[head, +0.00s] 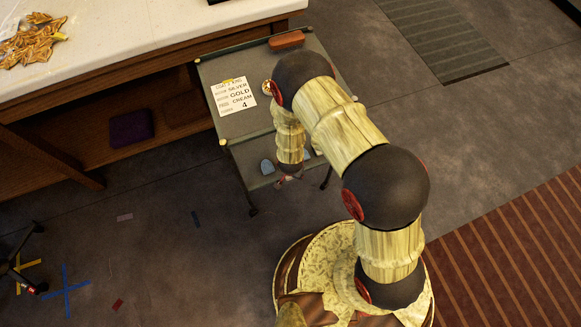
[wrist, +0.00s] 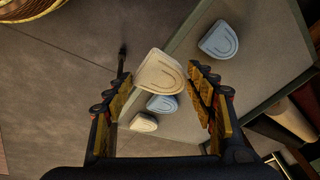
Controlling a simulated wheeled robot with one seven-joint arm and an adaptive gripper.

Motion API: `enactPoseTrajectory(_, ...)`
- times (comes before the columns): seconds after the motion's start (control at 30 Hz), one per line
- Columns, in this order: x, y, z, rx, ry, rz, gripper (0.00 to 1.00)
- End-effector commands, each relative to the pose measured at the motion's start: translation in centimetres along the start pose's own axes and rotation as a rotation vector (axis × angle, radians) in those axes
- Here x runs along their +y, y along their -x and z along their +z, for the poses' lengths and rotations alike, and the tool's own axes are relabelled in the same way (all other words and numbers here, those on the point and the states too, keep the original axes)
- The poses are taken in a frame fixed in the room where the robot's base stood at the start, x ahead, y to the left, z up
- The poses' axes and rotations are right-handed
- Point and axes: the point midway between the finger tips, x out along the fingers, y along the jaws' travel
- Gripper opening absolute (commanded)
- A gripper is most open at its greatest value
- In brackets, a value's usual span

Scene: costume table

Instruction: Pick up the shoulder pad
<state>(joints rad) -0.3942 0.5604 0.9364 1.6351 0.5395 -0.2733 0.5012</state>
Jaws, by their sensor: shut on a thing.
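My gripper (wrist: 162,82) is shut on a cream shoulder pad (wrist: 159,73) with a curved stitched line, held between the fingertips in the wrist view. It looks nearer the camera than the pads on the grey cart shelf (wrist: 255,72). A light blue pad (wrist: 162,104) is just below it in the picture, partly hidden. A second cream pad (wrist: 144,122) lies near the shelf edge, and another blue pad (wrist: 219,40) lies at upper right. In the head view my gripper (head: 288,179) is at the cart's lower shelf, small and partly hidden by my arm; a blue pad (head: 267,166) shows left of it.
The cart's top (head: 245,65) bears a printed card (head: 234,96) and a reddish-brown block (head: 287,39). A white-topped table (head: 130,45) with gold cloth (head: 33,40) stands at left. Open floor (head: 180,240) lies in front of the cart.

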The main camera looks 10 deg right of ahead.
Motion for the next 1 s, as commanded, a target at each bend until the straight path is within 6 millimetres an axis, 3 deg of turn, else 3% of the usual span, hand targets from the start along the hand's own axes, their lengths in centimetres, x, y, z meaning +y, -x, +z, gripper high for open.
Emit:
enactPoseTrajectory(0.03, 0.1, 2.0, 0.3, 0.002, 0.002, -0.003, 0.38)
enactPoseTrajectory(0.1, 0.7, 3.9, 1.0, 0.002, 0.003, -0.003, 0.38)
enactPoseTrajectory(0.4, 3.8, 8.1, 5.4, 0.002, 0.002, -0.003, 0.38)
enactPoseTrajectory(0.6, 4.8, 9.3, 6.8, 0.002, 0.001, -0.003, 0.38)
enactPoseTrajectory(0.97, 5.2, 9.6, 7.2, 0.002, -0.002, -0.002, 0.38)
enactPoseTrajectory(1.0, 5.2, 9.6, 7.2, 0.002, -0.002, -0.002, 0.55)
